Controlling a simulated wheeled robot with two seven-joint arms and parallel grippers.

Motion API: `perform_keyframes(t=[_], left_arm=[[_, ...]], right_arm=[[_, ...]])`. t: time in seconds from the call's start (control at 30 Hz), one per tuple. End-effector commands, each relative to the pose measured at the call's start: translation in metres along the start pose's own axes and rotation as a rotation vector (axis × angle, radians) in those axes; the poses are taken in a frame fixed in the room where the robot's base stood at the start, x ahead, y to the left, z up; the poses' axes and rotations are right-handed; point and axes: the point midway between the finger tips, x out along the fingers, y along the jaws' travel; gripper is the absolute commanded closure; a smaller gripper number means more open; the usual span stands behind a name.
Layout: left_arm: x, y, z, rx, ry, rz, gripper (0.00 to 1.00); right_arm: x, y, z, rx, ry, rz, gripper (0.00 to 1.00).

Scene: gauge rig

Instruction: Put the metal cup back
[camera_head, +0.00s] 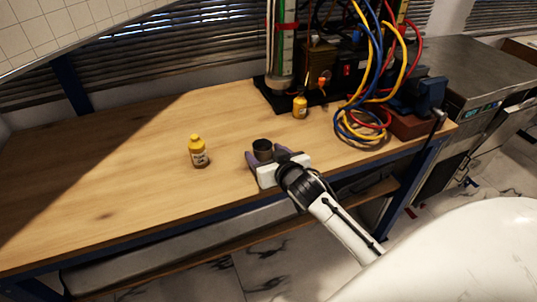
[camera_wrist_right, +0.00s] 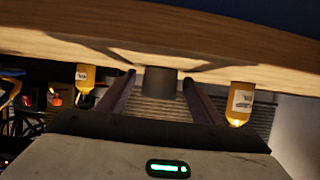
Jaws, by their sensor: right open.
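The metal cup (camera_head: 263,146), small, dark and cylindrical, stands upright on the wooden table (camera_head: 130,170) near its front edge. My right gripper (camera_head: 267,157) is at the cup from the front, low over the table, its fingers open. In the right wrist view, which is upside down, the cup (camera_wrist_right: 160,82) lies between the tips of the two open fingers (camera_wrist_right: 158,92). I cannot tell whether either finger touches it. My left gripper is not in view.
A yellow bottle (camera_head: 198,153) stands left of the cup. Another yellow bottle (camera_head: 299,108) stands by the gauge rig (camera_head: 283,55) at the back. Coiled coloured hoses (camera_head: 362,125) and a blue vise (camera_head: 424,95) fill the right end. The table's left part is clear.

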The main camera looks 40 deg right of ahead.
Motion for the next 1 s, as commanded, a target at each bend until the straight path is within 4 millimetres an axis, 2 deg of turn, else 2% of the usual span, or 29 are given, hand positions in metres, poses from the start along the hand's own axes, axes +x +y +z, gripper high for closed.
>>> perform_keyframes(t=[0.17,0.5,0.63,0.77,0.87,0.97,1.0], left_arm=[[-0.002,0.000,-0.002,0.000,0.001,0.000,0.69],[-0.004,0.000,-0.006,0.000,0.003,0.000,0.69],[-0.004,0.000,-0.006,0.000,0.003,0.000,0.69],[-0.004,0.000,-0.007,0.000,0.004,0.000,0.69],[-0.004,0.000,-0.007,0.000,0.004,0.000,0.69],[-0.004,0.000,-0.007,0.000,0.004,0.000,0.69],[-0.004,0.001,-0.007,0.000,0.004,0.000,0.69]], right_arm=[[-0.020,0.000,-0.002,0.001,-0.001,-0.001,0.39],[-0.091,0.000,-0.002,0.002,-0.001,0.000,0.39],[-0.110,0.000,-0.002,0.001,0.000,-0.001,0.39],[-0.119,-0.002,0.003,-0.003,-0.008,-0.005,0.39],[-0.122,-0.015,0.036,-0.033,-0.064,-0.046,0.39],[-0.131,-0.041,0.102,-0.084,-0.165,-0.132,0.39],[-0.139,-0.053,0.132,-0.104,-0.209,-0.173,0.39]])
